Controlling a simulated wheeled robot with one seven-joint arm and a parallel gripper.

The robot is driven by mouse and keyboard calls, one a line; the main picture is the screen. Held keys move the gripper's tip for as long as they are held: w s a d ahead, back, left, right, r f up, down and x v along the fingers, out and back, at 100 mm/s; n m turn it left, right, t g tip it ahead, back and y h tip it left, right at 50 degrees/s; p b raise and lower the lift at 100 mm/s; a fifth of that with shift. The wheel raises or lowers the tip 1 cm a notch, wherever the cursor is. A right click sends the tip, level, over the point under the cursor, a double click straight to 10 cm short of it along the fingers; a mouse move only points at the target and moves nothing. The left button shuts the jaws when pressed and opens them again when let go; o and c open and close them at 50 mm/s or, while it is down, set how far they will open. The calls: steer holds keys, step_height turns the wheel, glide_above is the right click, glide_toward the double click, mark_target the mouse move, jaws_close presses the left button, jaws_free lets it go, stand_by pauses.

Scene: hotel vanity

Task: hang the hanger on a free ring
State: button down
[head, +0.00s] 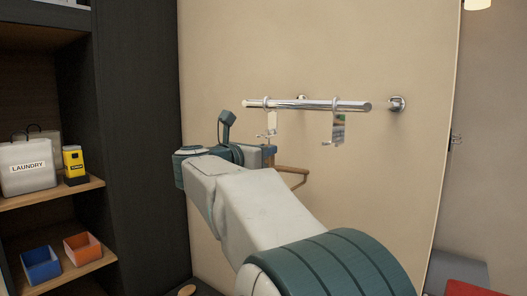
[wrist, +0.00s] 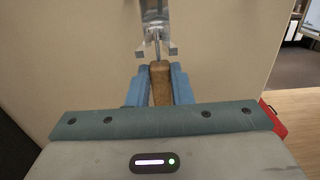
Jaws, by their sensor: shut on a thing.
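A chrome rail (head: 305,104) on the wall carries two rings with hanging metal holders, a left one (head: 271,122) and a right one (head: 338,130). No hanger hangs from the right holder. My gripper (head: 268,156) is just below the left holder. In the wrist view my blue fingers (wrist: 160,88) are shut on the wooden hanger (wrist: 160,82), whose thin metal stem points up toward a forked holder (wrist: 155,38). The stem appears between the two prongs, but I cannot tell whether it touches them. Part of the hanger (head: 293,170) shows beyond my arm; the rest is hidden.
A shelf unit at the left holds a laundry container (head: 28,172), a yellow-and-black box (head: 74,165), a blue bin (head: 41,265) and an orange bin (head: 82,248). A wall mount (head: 397,104) holds the rail's right side. Wall space right of the right holder is clear.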

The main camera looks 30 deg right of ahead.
steer(key=shift+f+b, duration=0.4)
steer(key=shift+b, duration=0.3)
stand_by(0.5)
steer(key=c, duration=1.2)
jaws_free()
steer(key=shift+a, duration=0.1)
steer(key=b+v, duration=0.3)
steer(key=v, duration=1)
steer(key=shift+s+a+r, duration=0.1)
steer(key=shift+a, duration=0.2)
